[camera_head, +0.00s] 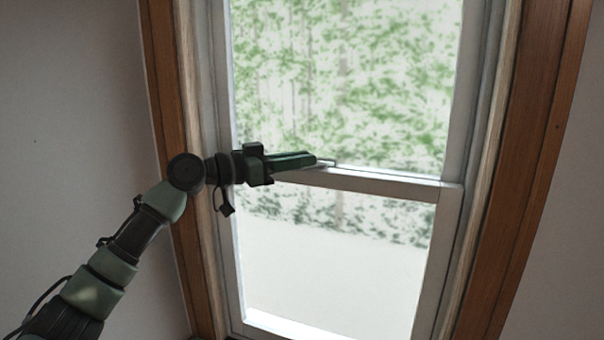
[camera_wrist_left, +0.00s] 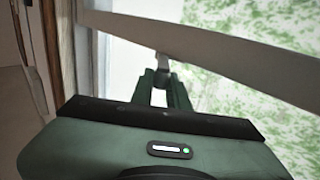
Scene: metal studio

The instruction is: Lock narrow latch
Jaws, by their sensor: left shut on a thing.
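The latch (camera_head: 327,162) is a small light metal piece on top of the window's middle rail (camera_head: 375,182). My left gripper (camera_head: 318,160) reaches in from the left along that rail, with its fingertips at the latch. It is shut on the latch, which partly hides the piece in the head view. In the left wrist view the latch (camera_wrist_left: 160,66) shows as a narrow grey piece between the two green fingers (camera_wrist_left: 163,88), against the rail (camera_wrist_left: 215,50). The exact turn of the latch cannot be told. My right gripper is not in view.
The window has pale sashes and a brown wooden frame (camera_head: 535,150) on both sides. Plain grey walls (camera_head: 75,90) stand left and right. The lower pane (camera_head: 320,265) is clear of objects, and the rail right of the gripper is free.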

